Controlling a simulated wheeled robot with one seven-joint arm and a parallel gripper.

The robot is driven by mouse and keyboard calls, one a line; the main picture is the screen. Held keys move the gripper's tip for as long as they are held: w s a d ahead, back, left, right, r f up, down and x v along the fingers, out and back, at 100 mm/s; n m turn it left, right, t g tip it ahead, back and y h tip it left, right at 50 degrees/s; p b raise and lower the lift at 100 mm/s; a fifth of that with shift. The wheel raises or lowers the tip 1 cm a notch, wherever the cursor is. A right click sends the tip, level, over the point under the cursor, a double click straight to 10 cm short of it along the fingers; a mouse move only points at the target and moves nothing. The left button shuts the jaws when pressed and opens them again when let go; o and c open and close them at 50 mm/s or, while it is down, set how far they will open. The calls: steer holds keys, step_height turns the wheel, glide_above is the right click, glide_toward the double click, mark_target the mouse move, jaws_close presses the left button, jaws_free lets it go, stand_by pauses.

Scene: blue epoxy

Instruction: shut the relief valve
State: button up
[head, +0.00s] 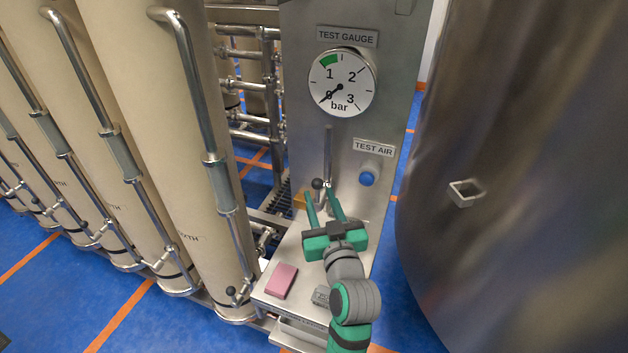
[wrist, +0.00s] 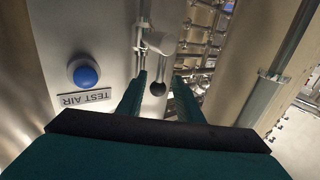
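A small valve with a black ball-ended lever sits at the foot of a thin vertical pipe on the steel panel; no label on it is readable. Its black knob (head: 317,184) also shows in the wrist view (wrist: 157,89), at the end of a short metal lever below the valve body (wrist: 159,42). My gripper (head: 320,192) is open, with its two green fingers pointing at the valve. In the wrist view the knob appears between the fingers (wrist: 160,80), with gaps showing on both sides. Whether the fingertips reach past the knob cannot be told.
The test gauge (head: 342,82) reads about 0 bar. A blue test air button (head: 367,178) is right of the valve. A pink block (head: 281,281) lies on the steel shelf (head: 265,296). Beige columns (head: 180,170) stand left, a large steel tank (head: 520,180) right.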

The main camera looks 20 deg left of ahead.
mark_target(314, 180)
steer(key=x, duration=0.7)
steer(key=shift+w+a, duration=0.1)
steer(key=shift+w, duration=0.15)
jaws_close()
steer(key=shift+r, duration=0.1)
